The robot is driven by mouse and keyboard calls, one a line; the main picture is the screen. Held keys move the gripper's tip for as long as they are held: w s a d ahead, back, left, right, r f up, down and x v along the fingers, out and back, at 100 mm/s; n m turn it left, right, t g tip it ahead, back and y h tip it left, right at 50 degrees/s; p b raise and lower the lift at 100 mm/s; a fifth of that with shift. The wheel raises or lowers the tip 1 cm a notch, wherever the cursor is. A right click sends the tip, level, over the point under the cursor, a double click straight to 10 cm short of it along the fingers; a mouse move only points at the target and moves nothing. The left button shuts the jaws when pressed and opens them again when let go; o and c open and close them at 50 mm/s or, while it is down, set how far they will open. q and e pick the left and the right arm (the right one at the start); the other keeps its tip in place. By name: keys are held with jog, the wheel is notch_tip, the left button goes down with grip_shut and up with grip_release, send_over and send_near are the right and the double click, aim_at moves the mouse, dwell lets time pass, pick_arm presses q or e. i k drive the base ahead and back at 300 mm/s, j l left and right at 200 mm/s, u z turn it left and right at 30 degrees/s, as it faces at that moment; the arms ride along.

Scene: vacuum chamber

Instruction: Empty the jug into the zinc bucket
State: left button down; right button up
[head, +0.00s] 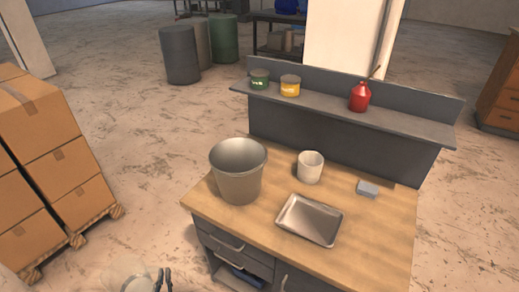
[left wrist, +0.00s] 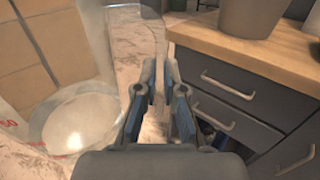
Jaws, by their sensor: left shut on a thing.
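The zinc bucket (head: 238,178) stands upright on the left part of the wooden bench top; its lower part also shows at the top of the left wrist view (left wrist: 251,16). The clear jug (head: 124,274) is low at the bottom edge of the head view, left of the bench and off the bench top. In the left wrist view the see-through jug (left wrist: 75,60) fills the left side, with red marks on its wall and a pale round area low in it. My left gripper (left wrist: 160,70) is shut on the jug at its handle side. My right gripper is not in view.
The bench top (head: 375,235) also holds a white cup (head: 310,167), a metal tray (head: 309,220) and a small grey block (head: 367,189). Two cans and a red bottle (head: 360,97) stand on the shelf behind. Stacked cartons (head: 50,150) stand at the left.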

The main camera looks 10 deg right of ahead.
aim_at(238, 164)
jog(key=i+j+z, duration=0.2)
jog(key=j+z, duration=0.2)
jog(key=i+j+z, duration=0.1)
jog(key=j+z, duration=0.7)
jog(key=j, duration=0.15)
